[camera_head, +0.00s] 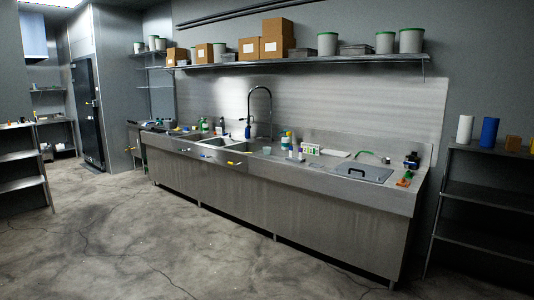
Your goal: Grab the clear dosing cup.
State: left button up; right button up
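I cannot make out a clear dosing cup for certain at this distance. A long stainless steel sink counter (270,187) stands against the back wall with several small items on it. Around its middle are a bottle with a teal-green top (286,140) and a small white bottle with a dark cap (301,155). A small pale item (267,150) sits left of them, too small to identify. Neither of my grippers is in view.
A wall shelf (300,62) above holds cardboard boxes (277,27) and white tubs. A tall faucet (250,110) rises behind the sinks. Metal shelving stands at the right (485,192) and left edges. The concrete floor (150,240) in front is clear.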

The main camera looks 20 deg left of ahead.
aim_at(266, 150)
jog(key=u, duration=0.45)
jog(key=i, duration=4.25)
jog(key=i+j+z, duration=0.1)
jog(key=i, duration=0.55)
jog(key=i+j, duration=0.15)
jog(key=i, duration=0.5)
